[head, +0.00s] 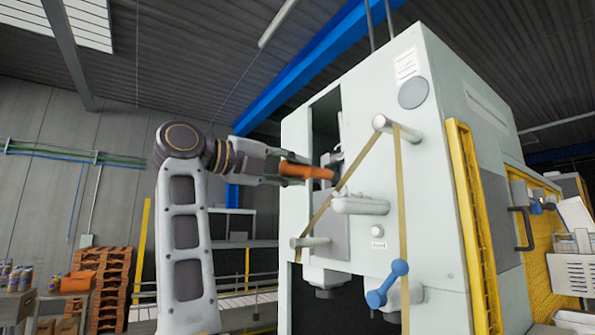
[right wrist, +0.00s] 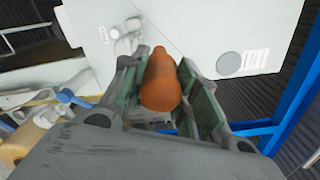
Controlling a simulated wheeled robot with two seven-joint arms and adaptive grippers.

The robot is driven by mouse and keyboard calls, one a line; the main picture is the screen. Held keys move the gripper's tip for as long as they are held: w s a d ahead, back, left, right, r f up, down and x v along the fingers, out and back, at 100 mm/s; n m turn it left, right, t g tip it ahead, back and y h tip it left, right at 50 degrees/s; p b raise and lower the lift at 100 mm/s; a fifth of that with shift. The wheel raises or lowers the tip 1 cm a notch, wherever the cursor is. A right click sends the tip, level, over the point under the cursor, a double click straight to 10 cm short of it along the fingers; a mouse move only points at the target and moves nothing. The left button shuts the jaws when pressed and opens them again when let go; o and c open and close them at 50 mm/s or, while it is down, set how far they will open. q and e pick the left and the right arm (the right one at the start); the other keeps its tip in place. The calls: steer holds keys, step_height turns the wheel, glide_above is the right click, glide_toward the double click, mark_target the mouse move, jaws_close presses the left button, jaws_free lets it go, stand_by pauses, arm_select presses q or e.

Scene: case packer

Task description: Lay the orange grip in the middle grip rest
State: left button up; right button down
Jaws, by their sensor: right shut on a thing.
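The orange grip (head: 308,171) is held level in front of the pale machine in the head view. My right gripper (head: 284,171) is shut on it, with its free end sticking out to the right. In the right wrist view the orange grip (right wrist: 162,82) lies between the two green-lined fingers of my right gripper (right wrist: 165,95), pointing away from the palm. I cannot make out the middle grip rest in either view. My left gripper is not in view.
The machine (head: 440,130) has a dark upright opening, rollers with a tan band (head: 401,190) and a blue-ended lever (head: 386,284) on its face. These stick out near the grip. A yellow guard (head: 472,220) stands right. Pallets (head: 113,285) stand at left.

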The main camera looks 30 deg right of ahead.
steer(key=shift+a, duration=0.6)
